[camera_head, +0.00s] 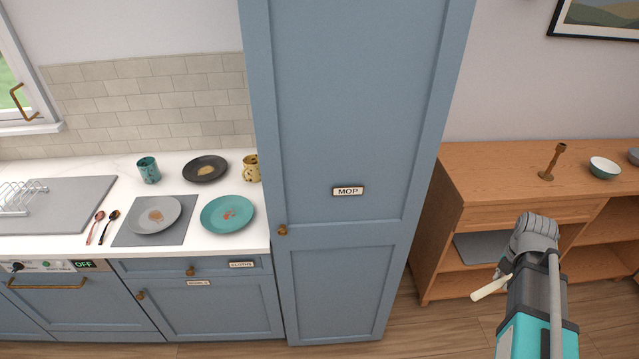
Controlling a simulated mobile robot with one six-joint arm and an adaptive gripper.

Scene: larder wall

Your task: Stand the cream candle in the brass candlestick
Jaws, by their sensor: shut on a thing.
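The cream candle (490,288) is held by my gripper (507,270) at the lower right, in front of the wooden sideboard. The candle is tilted, its free end pointing down and left. The fingers are small and partly hidden behind my wrist, but they are closed at the candle's upper end. The brass candlestick (553,163) stands upright on the sideboard top, farther back and to the right of my gripper. Its top looks empty. The candle and the candlestick are well apart.
The wooden sideboard (490,180) also bears a teal and white bowl (604,168). A grey tray (485,247) lies on the shelf below. A tall blue cupboard (345,120) stands left of it. The counter (95,180) farther left holds plates, cups and spoons.

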